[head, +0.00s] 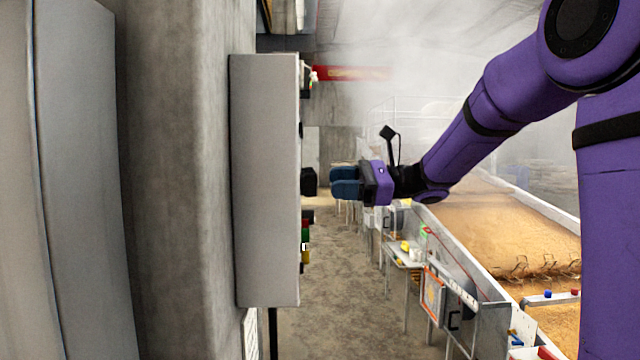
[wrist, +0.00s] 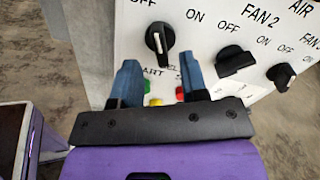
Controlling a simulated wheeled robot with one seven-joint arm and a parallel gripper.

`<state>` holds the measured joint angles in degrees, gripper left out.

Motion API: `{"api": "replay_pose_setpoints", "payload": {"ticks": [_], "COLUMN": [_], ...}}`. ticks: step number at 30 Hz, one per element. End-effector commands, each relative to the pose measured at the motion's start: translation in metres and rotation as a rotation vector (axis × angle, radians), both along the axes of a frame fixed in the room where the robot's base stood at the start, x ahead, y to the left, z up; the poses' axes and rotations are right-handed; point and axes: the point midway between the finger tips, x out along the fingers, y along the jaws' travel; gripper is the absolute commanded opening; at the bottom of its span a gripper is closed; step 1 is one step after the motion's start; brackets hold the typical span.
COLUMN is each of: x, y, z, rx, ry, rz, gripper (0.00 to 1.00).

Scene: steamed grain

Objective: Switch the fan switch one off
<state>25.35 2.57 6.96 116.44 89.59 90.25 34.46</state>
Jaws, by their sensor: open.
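The switch panel (wrist: 210,40) fills the upper right of the wrist view. A black rotary knob (wrist: 160,38) with a white pointer line sits below an OFF and an ON label; its name label is cut off. It is the knob left of the FAN 2 knob (wrist: 235,62). My gripper (wrist: 159,64) is open, with its blue fingers apart, one to each side below the left knob. I cannot tell whether they touch it. In the head view, the grey control box (head: 265,180) shows side-on, and my gripper (head: 333,182) points left at its face, near a black knob (head: 309,181).
A third knob (wrist: 282,76) is farther right. Green (wrist: 147,87) and yellow (wrist: 155,102) buttons show between my fingers; a red one (wrist: 180,93) is by the right finger. In the head view, a long grain bed (head: 500,230) stands right, with floor (head: 345,285) between.

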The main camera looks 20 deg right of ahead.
Motion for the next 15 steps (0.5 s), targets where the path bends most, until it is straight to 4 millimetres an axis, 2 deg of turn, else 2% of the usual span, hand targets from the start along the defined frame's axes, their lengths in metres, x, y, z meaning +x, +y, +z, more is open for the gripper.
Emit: {"api": "replay_pose_setpoints", "payload": {"ticks": [3, 6, 15], "x": [0.005, 0.009, 0.013], "y": [0.019, 0.03, 0.042], "z": [0.0, 0.0, 0.0], "rx": [0.0, 0.0, -0.002], "ry": [0.0, 0.0, -0.001], "rz": [0.002, 0.001, 0.0], "gripper": [0.4, 0.4, 0.4]}}
